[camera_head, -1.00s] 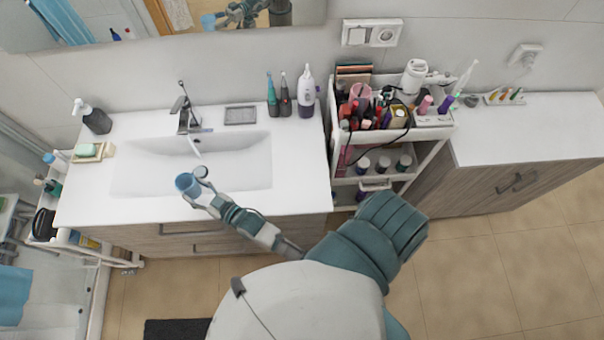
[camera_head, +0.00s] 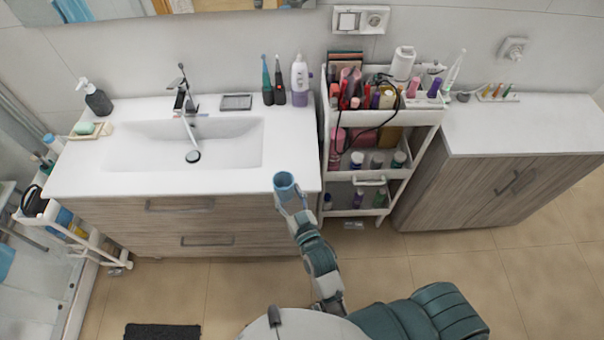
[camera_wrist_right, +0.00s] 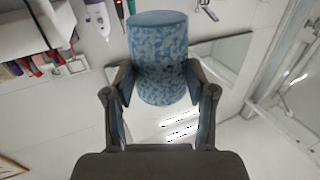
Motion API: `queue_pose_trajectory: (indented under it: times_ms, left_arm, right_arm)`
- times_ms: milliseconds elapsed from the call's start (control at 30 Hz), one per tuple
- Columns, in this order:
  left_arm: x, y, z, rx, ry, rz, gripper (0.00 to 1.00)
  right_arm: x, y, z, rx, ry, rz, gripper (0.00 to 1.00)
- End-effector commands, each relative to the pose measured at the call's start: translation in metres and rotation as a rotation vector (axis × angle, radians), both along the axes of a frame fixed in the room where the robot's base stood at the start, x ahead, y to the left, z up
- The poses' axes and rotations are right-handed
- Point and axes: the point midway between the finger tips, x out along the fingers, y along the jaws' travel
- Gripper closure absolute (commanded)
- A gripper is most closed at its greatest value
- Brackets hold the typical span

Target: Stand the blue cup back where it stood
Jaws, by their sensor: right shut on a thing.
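The blue cup (camera_head: 284,181) is in my right gripper (camera_head: 291,199), near the front right edge of the white washbasin counter (camera_head: 225,182). From above, its open mouth shows in the head view. In the right wrist view the mottled blue cup (camera_wrist_right: 160,50) sits between the two fingers of my right gripper (camera_wrist_right: 158,88), which press on its sides. I cannot tell from the head view how high it is above the counter. My left gripper is not in view.
The sink basin (camera_head: 140,150) and tap (camera_head: 183,97) lie to the left. Toothbrushes and a white-purple bottle (camera_head: 300,80) stand at the counter's back right. A crowded cosmetics cart (camera_head: 325,150) stands just right of the counter. The right cabinet top (camera_head: 530,125) is mostly clear.

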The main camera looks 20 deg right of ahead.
Motion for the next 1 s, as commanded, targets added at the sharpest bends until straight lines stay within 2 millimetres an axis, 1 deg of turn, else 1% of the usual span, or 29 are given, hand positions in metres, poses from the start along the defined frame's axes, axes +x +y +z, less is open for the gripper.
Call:
queue_pose_trajectory:
  times_ms: [33, 200, 300, 400, 500, 567, 700, 800, 1000]
  left_arm:
    - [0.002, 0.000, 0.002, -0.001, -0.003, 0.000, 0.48]
    - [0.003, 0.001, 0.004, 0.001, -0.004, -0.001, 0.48]
    - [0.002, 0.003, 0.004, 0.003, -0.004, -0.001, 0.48]
    - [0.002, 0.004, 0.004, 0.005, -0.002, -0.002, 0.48]
    - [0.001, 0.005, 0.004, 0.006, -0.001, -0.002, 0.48]
    - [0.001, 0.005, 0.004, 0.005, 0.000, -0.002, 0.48]
    - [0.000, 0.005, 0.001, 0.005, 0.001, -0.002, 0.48]
    - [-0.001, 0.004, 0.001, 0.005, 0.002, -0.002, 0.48]
    - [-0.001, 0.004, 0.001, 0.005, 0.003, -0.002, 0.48]
  right_arm:
    - [0.015, -0.008, 0.001, -0.005, -0.005, 0.000, 0.90]
    - [0.059, -0.032, -0.004, -0.004, -0.003, 0.000, 0.90]
    - [0.082, -0.044, -0.007, -0.004, -0.002, 0.000, 0.90]
    - [0.097, -0.053, -0.010, -0.001, 0.000, 0.000, 0.90]
    - [0.105, -0.058, -0.011, 0.000, 0.000, 0.000, 0.90]
    - [0.107, -0.059, -0.015, 0.001, 0.002, 0.000, 0.90]
    - [0.107, -0.058, -0.036, 0.000, 0.004, 0.001, 0.90]
    - [0.107, -0.058, -0.045, -0.001, 0.002, 0.000, 0.90]
    - [0.107, -0.057, -0.047, 0.000, 0.001, 0.001, 0.90]
